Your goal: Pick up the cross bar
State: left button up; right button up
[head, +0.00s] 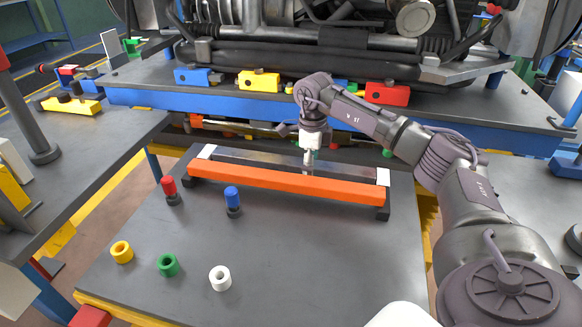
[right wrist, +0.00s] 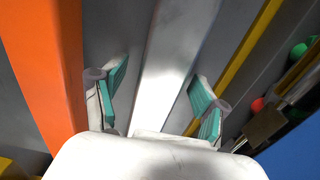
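A long orange bar (head: 285,184) lies across the near side of a rack on the grey table. A silver-grey metal bar (head: 250,161) runs parallel just behind it, ending at white blocks. I cannot tell from the looks alone which one is called the cross bar. The orange bar (right wrist: 48,60) is left of the fingers. My left gripper is out of view.
On the table (head: 310,270) stand a red-topped peg (head: 169,187), a blue-topped peg (head: 232,198), and yellow (head: 122,252), green (head: 167,265) and white (head: 220,278) rings. A blue-edged platform (head: 215,101) with heavy machinery is behind. The table's front right is clear.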

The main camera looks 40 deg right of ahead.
grip_shut()
jog(key=shift+r, duration=0.2)
dwell(0.3)
